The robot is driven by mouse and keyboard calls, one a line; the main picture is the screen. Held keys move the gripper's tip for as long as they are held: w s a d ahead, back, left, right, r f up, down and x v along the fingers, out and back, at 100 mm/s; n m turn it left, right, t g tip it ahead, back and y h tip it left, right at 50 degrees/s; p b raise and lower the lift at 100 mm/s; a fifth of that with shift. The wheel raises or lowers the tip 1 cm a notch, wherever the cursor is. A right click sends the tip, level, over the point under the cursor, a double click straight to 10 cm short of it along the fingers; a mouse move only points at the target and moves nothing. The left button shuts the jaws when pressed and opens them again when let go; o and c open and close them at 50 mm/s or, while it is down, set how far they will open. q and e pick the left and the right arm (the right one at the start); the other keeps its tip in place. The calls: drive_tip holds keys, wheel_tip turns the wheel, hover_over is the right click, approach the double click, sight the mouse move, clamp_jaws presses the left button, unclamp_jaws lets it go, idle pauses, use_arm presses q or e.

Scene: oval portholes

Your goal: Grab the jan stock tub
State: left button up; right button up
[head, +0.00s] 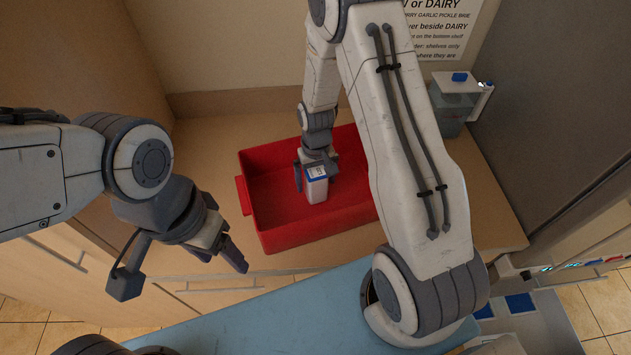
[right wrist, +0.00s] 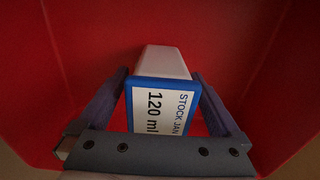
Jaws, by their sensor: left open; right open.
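The jan stock tub (head: 316,187) is a small white tub with a blue lid and a white label, inside the red bin (head: 268,232). In the right wrist view the tub (right wrist: 164,62) shows its label, reading "STOCK JAN 120 ml". My right gripper (head: 316,172) reaches down into the bin, its open fingers on either side of the tub; the fingers (right wrist: 162,88) also show in the right wrist view. Whether they touch the tub I cannot tell. My left gripper (head: 233,258) is open and empty, left of the bin in front of the counter.
The bin stands on a wooden counter (head: 210,150) against a wall. A clear container with a blue-topped lid (head: 455,105) stands at the back right. A grey panel (head: 560,110) borders the right side. A blue surface (head: 270,315) lies in front.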

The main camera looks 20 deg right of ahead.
drive_tip(key=shift+c, duration=0.3)
drive_tip(key=c, duration=1.5)
clamp_jaws()
drive_tip(key=shift+r, duration=0.1)
